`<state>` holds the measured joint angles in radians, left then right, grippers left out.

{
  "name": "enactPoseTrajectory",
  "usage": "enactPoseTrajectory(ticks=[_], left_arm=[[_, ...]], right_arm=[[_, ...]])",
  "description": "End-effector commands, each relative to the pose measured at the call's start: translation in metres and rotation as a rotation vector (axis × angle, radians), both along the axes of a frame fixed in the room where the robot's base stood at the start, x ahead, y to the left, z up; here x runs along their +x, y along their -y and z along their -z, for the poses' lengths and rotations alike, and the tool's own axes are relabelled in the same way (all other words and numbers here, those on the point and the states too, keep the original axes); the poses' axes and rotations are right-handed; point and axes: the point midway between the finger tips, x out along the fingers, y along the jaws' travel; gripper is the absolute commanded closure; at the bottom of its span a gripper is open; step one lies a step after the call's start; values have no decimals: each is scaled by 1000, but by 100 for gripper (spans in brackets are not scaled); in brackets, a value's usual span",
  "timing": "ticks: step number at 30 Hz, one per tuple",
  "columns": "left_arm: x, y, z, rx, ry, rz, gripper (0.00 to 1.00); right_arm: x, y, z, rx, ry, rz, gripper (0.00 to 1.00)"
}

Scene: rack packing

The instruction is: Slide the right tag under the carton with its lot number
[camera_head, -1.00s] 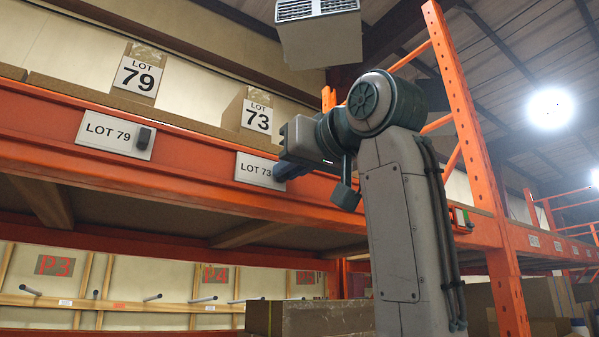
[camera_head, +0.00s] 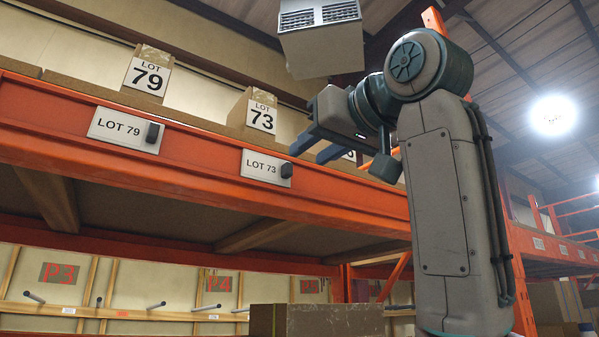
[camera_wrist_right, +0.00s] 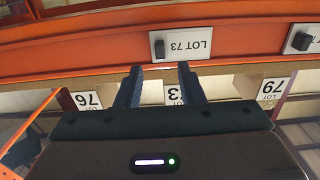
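The LOT 73 tag (camera_head: 258,165), a white plate with a black knob at its right end, sits on the orange beam below the carton labelled LOT 73 (camera_head: 236,112). The LOT 79 tag (camera_head: 118,128) sits on the beam below the carton labelled LOT 79 (camera_head: 133,98). My right gripper (camera_head: 308,153) is open and empty, above and right of the LOT 73 tag, apart from its knob. In the upside-down right wrist view its fingers (camera_wrist_right: 160,69) point toward the beam, with the LOT 73 tag (camera_wrist_right: 187,43) just beyond. My left gripper is not in view.
A third carton label, 76 (camera_wrist_right: 86,100), shows in the right wrist view; my right arm mostly hides it in the head view. The orange beam (camera_head: 205,150) is bare between the two tags. A grey vented box (camera_head: 322,45) hangs above. Brown boxes (camera_head: 330,321) stand below.

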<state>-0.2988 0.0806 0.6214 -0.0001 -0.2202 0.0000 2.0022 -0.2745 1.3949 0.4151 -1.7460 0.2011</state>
Motion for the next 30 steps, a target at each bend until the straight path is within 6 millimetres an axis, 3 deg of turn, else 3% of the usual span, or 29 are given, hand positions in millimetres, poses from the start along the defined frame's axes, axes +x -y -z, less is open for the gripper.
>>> enactPoseTrajectory(ticks=[3, 10, 30], left_arm=[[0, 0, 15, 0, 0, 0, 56], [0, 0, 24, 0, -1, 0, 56], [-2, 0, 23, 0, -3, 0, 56]], right_arm=[[-19, 15, 3, 1, 4, 2, 65], [-39, 30, 1, 0, 3, -1, 65], [-41, 31, 0, -1, 1, -1, 65]])
